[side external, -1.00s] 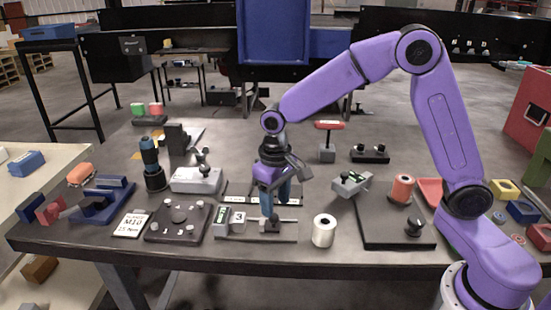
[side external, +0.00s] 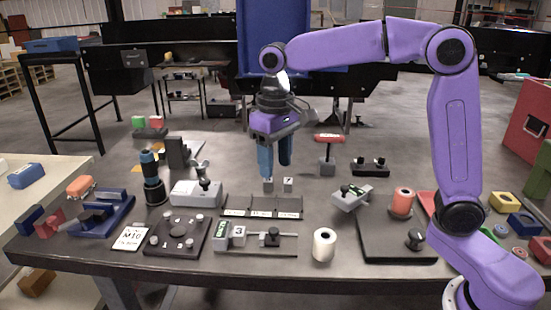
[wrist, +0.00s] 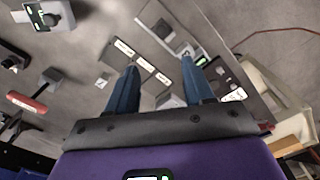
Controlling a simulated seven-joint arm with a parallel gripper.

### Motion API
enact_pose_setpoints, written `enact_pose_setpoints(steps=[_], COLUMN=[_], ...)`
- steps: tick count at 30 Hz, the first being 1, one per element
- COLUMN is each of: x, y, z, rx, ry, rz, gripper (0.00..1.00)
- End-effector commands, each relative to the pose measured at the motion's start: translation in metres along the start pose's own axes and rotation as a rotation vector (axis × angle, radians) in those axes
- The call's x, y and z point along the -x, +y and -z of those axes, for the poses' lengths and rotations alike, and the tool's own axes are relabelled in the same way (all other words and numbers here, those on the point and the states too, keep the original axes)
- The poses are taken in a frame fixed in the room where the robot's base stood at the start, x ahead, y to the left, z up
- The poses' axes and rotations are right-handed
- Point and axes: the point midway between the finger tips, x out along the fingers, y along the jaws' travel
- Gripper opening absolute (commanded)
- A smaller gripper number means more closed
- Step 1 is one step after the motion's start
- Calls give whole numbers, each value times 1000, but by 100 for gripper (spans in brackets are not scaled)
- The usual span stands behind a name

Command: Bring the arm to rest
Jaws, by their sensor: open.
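My gripper (side external: 276,178) is purple with blue fingers. In the side view it hangs in the air above the middle of the dark table (side external: 330,262), fingers pointing down.
A labelled three-slot tray (side external: 262,205) lies under my gripper. A white roll (side external: 324,244) stands to the right. A red-handled tool (side external: 328,150), a blue and black driver (side external: 152,178) and a dark plate with knobs (side external: 178,232) stand around. The air above the table is free.

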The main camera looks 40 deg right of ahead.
Motion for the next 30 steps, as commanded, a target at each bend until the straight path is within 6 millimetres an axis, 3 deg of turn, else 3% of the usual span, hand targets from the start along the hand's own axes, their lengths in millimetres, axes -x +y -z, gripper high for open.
enact_pose_setpoints(steps=[7, 11, 20, 30], x=[-1, -5, -32, -73], y=[-1, -5, -8, 20], z=[-4, -24, -122, -235], rx=[12, 81, 406, 777], ry=[0, 2, 12, 26], rz=[0, 1, 6, 13], gripper=[52, 52, 52, 52])
